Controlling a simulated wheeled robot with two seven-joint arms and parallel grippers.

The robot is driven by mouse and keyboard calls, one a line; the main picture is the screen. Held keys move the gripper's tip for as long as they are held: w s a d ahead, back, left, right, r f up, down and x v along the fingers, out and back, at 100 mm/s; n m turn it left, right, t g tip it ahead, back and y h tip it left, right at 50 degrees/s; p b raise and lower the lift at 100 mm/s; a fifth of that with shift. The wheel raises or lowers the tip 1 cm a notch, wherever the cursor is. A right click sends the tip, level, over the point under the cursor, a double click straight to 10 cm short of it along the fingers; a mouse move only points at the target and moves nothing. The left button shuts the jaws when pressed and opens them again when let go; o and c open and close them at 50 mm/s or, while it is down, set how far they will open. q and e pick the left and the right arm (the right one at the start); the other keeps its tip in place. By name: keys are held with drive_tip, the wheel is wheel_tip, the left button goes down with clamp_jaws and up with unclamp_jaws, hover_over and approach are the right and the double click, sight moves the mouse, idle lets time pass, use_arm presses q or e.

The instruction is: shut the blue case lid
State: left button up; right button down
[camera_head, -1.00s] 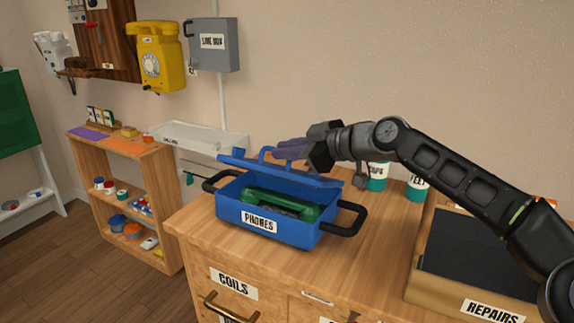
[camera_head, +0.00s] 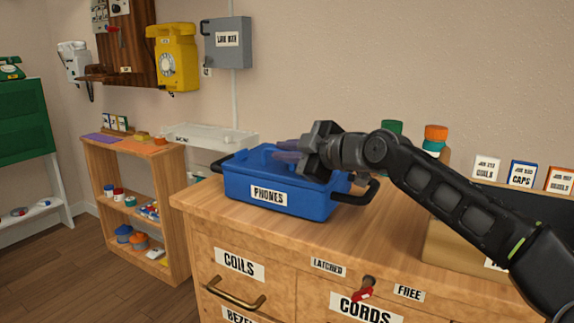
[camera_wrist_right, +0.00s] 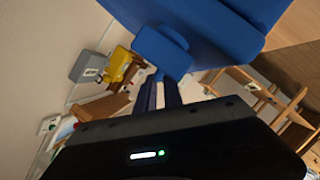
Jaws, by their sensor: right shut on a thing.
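The blue case (camera_head: 232,186) labelled PHONES stands on the wooden drawer cabinet. Its blue lid (camera_head: 245,160) lies down over the top, flat or nearly flat, and covers the inside. Whether it is fully seated cannot be told, as my gripper hides part of it. My right gripper (camera_head: 287,151) is over the lid with its fingers pointing left, shut on a raised blue part of the lid. In the right wrist view that blue part (camera_wrist_right: 160,48) is at the fingertips, with the large blue case surface (camera_wrist_right: 205,30) beyond. My left gripper is not in view.
The wooden cabinet (camera_head: 215,217) has labelled drawers with a COILS handle (camera_head: 233,295). Cups (camera_head: 435,138) and small labelled boxes (camera_head: 522,174) stand behind and right of my arm. A low shelf (camera_head: 100,180) stands left. A yellow phone (camera_head: 172,58) hangs on the wall.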

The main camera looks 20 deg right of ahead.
drive_tip(key=shift+a+f, duration=0.15)
drive_tip(key=shift+f, duration=0.25)
drive_tip(key=shift+s, duration=0.1)
drive_tip(key=c, duration=1.5)
unclamp_jaws()
drive_tip(key=shift+r, duration=0.1)
drive_tip(key=shift+b+v, duration=0.5)
drive_tip(key=shift+v, duration=0.45)
drive_tip(key=b+v, duration=0.1)
drive_tip(key=v, duration=0.3)
drive_tip(key=shift+v, duration=0.9)
